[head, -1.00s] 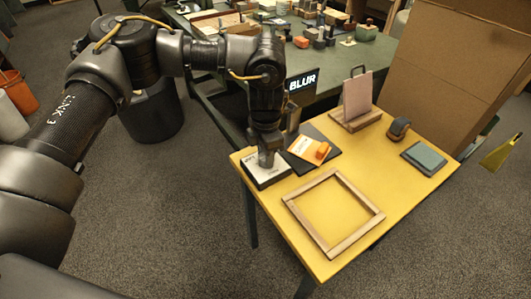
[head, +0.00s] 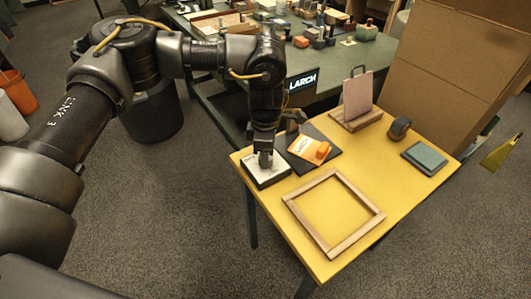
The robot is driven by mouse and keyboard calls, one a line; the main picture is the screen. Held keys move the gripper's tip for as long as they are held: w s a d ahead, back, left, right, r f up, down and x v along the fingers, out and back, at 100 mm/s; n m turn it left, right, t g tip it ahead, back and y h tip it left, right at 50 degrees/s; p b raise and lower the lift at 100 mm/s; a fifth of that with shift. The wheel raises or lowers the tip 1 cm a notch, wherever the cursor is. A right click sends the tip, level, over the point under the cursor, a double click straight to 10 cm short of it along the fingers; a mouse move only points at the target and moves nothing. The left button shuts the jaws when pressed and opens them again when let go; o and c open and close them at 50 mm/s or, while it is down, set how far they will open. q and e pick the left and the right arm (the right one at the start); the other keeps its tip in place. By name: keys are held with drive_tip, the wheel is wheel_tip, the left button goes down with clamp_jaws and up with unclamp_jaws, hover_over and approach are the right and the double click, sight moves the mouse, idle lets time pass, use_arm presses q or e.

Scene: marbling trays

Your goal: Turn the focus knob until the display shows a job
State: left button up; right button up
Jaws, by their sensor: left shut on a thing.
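The display (head: 303,81) is a small dark screen behind the yellow table, and it reads LARCH in white letters. The focus box (head: 270,180) is a low dark box with a white top at the table's left corner. My left gripper (head: 265,163) points straight down onto this box and is shut on the focus knob. The fingers hide the knob almost wholly. My right gripper is not in view.
On the yellow table (head: 400,190) are an empty wooden frame (head: 370,225), an orange card on a dark board (head: 331,167), an upright card in a wooden stand (head: 357,95), a dark rounded object (head: 400,128) and a grey-green pad (head: 424,158). A cluttered green bench stands behind.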

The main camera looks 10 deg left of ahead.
use_arm(q)
drive_tip(key=shift+r, duration=0.1)
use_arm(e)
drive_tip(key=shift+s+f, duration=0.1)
use_arm(q)
drive_tip(key=o, duration=1)
drive_tip(key=shift+r+p, duration=0.35)
drive_tip(key=shift+r, duration=5)
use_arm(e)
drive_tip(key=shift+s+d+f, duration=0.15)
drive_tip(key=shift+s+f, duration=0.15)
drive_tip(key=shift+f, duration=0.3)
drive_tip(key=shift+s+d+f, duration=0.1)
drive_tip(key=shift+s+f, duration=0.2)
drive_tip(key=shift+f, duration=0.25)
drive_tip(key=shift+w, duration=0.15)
